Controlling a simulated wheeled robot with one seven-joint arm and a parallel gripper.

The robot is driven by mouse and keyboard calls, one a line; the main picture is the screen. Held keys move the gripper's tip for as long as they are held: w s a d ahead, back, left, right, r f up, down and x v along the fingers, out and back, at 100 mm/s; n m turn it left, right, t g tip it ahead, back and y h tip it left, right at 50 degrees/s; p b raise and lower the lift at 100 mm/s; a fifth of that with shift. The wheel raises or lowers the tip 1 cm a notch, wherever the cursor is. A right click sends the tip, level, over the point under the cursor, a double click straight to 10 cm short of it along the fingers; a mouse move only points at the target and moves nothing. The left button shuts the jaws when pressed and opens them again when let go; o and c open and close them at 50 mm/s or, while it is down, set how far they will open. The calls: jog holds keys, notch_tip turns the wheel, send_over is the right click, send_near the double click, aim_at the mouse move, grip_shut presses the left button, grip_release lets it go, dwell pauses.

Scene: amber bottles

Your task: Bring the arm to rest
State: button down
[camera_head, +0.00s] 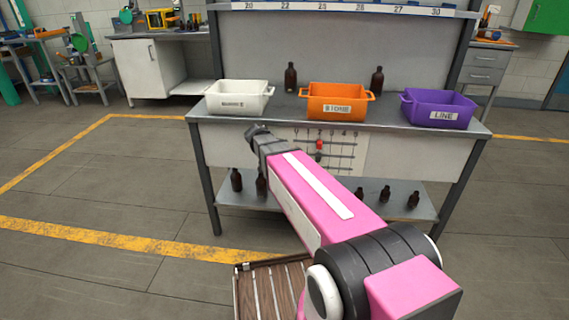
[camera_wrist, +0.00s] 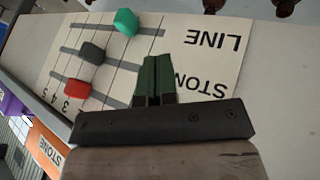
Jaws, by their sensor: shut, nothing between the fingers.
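My gripper (camera_wrist: 156,62) shows in the wrist view with its dark green fingers together and nothing between them. It points at a pale panel (camera_wrist: 215,70) with printed words and dark rails. A red block (camera_wrist: 77,89), a dark grey block (camera_wrist: 92,53) and a green block (camera_wrist: 126,21) sit on the rails. I cannot tell whether the fingertips touch the panel. In the head view my pink arm reaches toward the front of the workbench (camera_head: 385,118). The fingers cannot be made out there.
A white bin (camera_head: 239,112), an orange bin (camera_head: 337,113) and a purple bin (camera_head: 438,121) stand on the workbench. Two amber bottles (camera_head: 291,77) (camera_head: 377,79) stand behind them. Several more bottles stand on the lower shelf (camera_head: 345,208). Open floor lies left of the workbench.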

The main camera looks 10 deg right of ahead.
jog(key=s+f+n+g+y, duration=0.1)
jog(key=s+f+n+y, duration=0.1)
jog(key=s, duration=0.7)
jog(key=s+d+f+n+g+y, duration=0.1)
jog(key=s+f+y, duration=0.4)
jog(key=s, duration=0.5)
jog(key=shift+s+f+n+g, duration=0.3)
jog(key=shift+f+n, duration=0.15)
jog(key=shift+n, duration=0.45)
